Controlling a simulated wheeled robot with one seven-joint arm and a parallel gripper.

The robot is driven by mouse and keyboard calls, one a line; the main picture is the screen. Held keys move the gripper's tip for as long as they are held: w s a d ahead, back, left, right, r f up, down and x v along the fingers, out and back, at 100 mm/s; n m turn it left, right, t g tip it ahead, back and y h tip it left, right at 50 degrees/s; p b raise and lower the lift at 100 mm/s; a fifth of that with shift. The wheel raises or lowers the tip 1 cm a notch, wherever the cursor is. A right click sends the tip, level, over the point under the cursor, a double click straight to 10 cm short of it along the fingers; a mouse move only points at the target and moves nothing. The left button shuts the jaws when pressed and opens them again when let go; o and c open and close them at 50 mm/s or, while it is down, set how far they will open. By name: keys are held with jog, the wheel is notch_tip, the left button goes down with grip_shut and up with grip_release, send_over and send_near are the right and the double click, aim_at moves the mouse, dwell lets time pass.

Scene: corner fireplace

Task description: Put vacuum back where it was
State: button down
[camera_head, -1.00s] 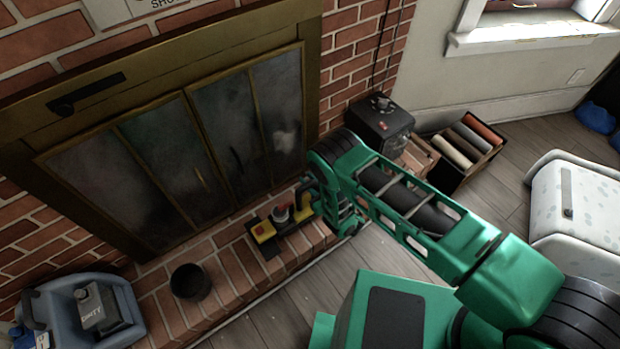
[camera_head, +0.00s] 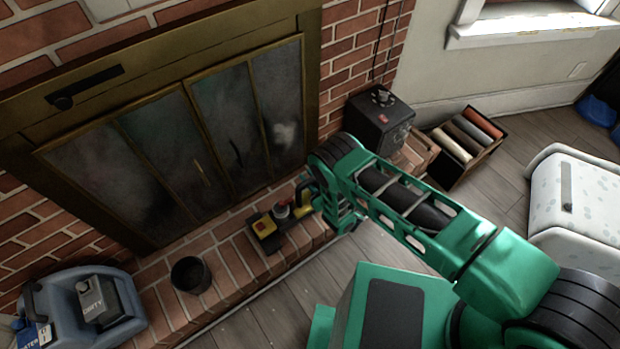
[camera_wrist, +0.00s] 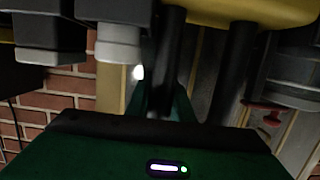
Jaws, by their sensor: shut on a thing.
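The vacuum (camera_head: 264,226) is a small yellow and black handheld body with a red spot and a pale round part. It is over the brick hearth at the foot of the fireplace doors. I cannot tell whether it touches the bricks. My gripper (camera_head: 315,197) is at its right end, shut on it, partly hidden by my green arm. In the wrist view, yellow, black and grey parts of the vacuum (camera_wrist: 250,10) fill the top, close around my gripper's dark fingers (camera_wrist: 203,65).
A black box (camera_head: 380,122) stands right of the fireplace, beside a crate of rolls (camera_head: 488,160). Wooden floor lies in front of the hearth.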

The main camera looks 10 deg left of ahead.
jog(key=shift+f, duration=0.4)
dwell(0.3)
jog(key=c, duration=1.5)
grip_release()
jog(key=shift+f, duration=0.15)
jog(key=v, duration=1)
jog(key=shift+s+d, duration=0.2)
jog(key=shift+s, duration=0.15)
